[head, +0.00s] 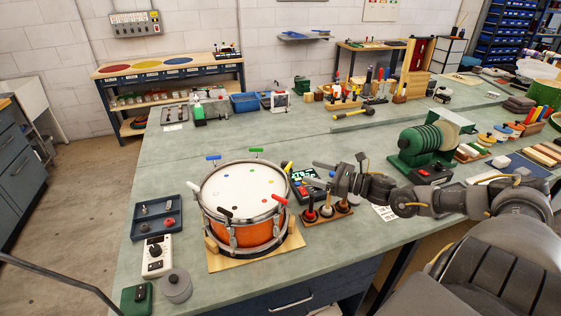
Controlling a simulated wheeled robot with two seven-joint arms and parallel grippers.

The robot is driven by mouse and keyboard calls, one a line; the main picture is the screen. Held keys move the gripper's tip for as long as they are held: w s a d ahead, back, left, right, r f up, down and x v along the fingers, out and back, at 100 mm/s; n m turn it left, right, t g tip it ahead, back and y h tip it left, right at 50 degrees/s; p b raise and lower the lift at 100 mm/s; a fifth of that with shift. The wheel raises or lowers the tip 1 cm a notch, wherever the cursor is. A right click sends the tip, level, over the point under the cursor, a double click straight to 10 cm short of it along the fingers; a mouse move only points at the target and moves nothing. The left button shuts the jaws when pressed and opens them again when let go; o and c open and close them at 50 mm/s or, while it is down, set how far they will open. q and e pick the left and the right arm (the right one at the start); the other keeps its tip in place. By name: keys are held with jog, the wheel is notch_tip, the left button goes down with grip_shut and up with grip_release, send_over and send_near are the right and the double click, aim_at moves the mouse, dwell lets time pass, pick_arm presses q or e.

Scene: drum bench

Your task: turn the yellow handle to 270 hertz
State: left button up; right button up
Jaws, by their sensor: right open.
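The drum (245,228), orange with a white head and metal rim, stands upright on a wooden board (285,247) on the bench. Coloured handles stick out around its rim. The yellow handle (289,167) is at the right rear of the rim. A dark meter (304,188) with green lit digits stands just right of the drum; the digits are too small to read surely. My right gripper (316,172) is open and empty, a little right of the yellow handle and apart from it, with its fingers pointing left over the meter. My left gripper is not in view.
A red handle (277,199), a green handle (256,151) and a blue handle (213,157) are on the same rim. A rack of knobbed tools (327,213) stands under my right gripper.

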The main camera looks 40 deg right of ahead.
aim_at(290, 166)
jog(key=p+x, duration=0.1)
jog(key=x, duration=0.4)
jog(key=p+x, duration=0.2)
jog(key=x, duration=0.2)
jog(key=shift+w+a+r, duration=0.2)
jog(key=shift+w+a, duration=0.1)
jog(key=shift+a, duration=0.05)
jog(key=shift+w+a+f, duration=0.15)
jog(key=shift+w+a, duration=0.1)
jog(key=shift+w, duration=0.3)
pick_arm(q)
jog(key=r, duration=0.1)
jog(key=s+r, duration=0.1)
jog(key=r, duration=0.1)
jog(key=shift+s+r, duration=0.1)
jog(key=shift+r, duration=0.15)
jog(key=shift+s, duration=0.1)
pick_arm(e)
jog(key=shift+c, duration=0.3)
jog(key=c, duration=0.9)
